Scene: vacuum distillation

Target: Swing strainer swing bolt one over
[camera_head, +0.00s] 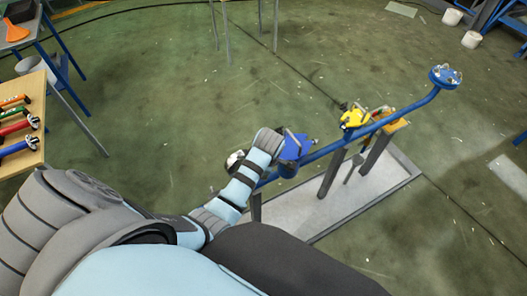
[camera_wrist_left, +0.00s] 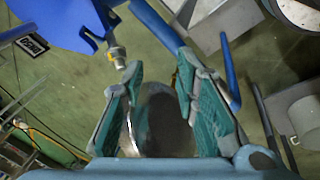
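The blue strainer body (camera_head: 295,148) sits on the blue pipe, beside the end of my left arm in the head view. In the left wrist view a blue flange (camera_wrist_left: 72,22) with a slotted lug fills the upper left. A metal swing bolt with a brass-coloured part (camera_wrist_left: 118,55) stands at that lug. My left gripper (camera_wrist_left: 160,82) is open, its two teal-padded fingers spread apart. The bolt's end is close to the left fingertip; I cannot tell whether they touch. A round grey metal part shows between the fingers, not clearly gripped. My right gripper is not in view.
The blue pipe (camera_head: 395,122) runs right to a flanged end (camera_head: 445,76), past a yellow valve part (camera_head: 353,118). Posts stand on a pale base plate (camera_head: 335,205). A wooden tool board (camera_head: 22,150) is at far left. The green floor behind is mostly clear.

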